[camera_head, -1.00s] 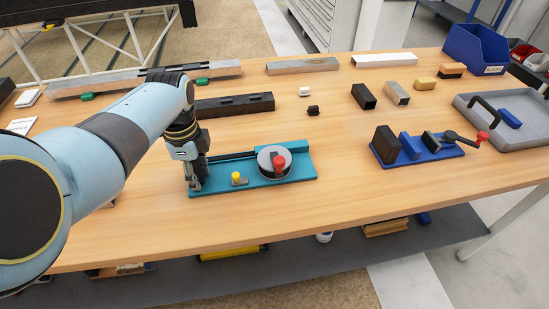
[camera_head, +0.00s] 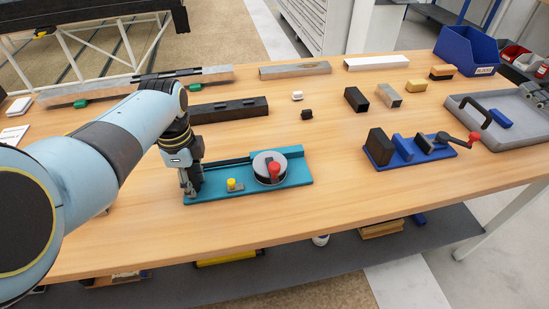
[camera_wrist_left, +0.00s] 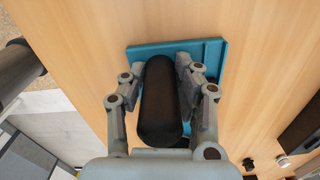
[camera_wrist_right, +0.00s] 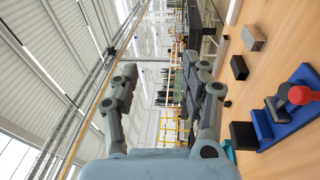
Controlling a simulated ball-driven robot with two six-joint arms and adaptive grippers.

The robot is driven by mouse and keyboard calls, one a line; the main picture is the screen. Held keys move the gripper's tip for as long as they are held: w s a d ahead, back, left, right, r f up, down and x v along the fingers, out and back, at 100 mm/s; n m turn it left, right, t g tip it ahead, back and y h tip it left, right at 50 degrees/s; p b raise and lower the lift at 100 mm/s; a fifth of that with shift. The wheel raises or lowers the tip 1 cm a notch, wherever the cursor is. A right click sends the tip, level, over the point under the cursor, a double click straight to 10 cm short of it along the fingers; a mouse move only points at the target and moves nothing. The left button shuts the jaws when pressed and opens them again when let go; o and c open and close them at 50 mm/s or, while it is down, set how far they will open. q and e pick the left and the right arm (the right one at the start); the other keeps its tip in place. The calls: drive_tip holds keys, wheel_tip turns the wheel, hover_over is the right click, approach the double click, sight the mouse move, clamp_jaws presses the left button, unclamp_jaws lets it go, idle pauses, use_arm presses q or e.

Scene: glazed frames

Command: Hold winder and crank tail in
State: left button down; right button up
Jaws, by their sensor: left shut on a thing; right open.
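The winder (camera_head: 295,178) is a teal base on the wooden table, with a round grey-rimmed disc (camera_head: 259,163) bearing a red crank knob (camera_head: 274,169). A yellow knob (camera_head: 231,184) stands on the base left of the disc. A dark strip lies along the base from the disc toward its left end. My left gripper (camera_head: 190,186) is at that left end. In the left wrist view it is shut on a black rounded handle (camera_wrist_left: 160,105), with the teal base beyond. My right gripper (camera_wrist_right: 152,88) is open and empty, above the table and outside the head view.
A blue fixture (camera_head: 440,153) with dark blocks and a red-knobbed crank sits to the right. A grey tray (camera_head: 520,133) and blue bin (camera_head: 468,46) are further right. A long dark bar (camera_head: 228,109) and several small blocks lie behind. The table in front of the winder is clear.

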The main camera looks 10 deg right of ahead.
wheel_tip(320, 180, up, 23)
drive_tip(key=a+n+t+y, duration=0.2)
drive_tip(key=n+t+y, duration=0.3)
drive_tip(key=y, duration=0.5)
drive_tip(key=w+a+f+m+g+h, duration=0.1)
drive_tip(key=w+f+m+g+h, duration=0.4)
drive_tip(key=w+f+m+h, duration=0.95)
drive_tip(key=w+a+f+n+g+h, duration=0.1)
drive_tip(key=w+a+f+n+g, duration=0.2)
drive_tip(key=a+f, duration=0.45)
drive_tip(key=w+a+f+n+g, duration=0.1)
drive_tip(key=w+a+f+g, duration=0.4)
drive_tip(key=f, duration=0.4)
drive_tip(key=n+g+y, duration=0.6)
drive_tip(key=n+g, duration=0.7)
drive_tip(key=g, duration=0.1)
approach(273, 164)
drive_tip(key=x, duration=0.9)
